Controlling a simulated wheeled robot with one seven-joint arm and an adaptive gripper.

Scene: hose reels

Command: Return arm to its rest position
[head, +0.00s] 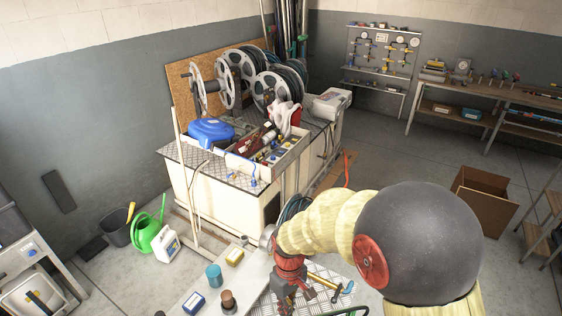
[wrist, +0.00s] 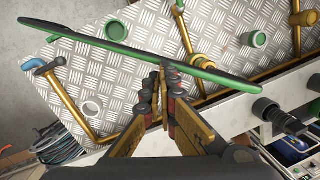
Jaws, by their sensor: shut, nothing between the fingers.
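My arm reaches in from the lower right of the head view, with a dark round joint and pale yellow links, and bends down over a metal plate bench. My gripper (head: 286,301) is low over this bench in the head view; its tips are hard to make out there. In the wrist view my gripper (wrist: 165,74) has its fingers together and holds nothing. A long green and black bar (wrist: 122,48) lies across the picture just past the fingertips. I cannot tell whether the tips touch it.
A blue cup (head: 214,276) and a brown spool (head: 228,301) stand left of my gripper.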

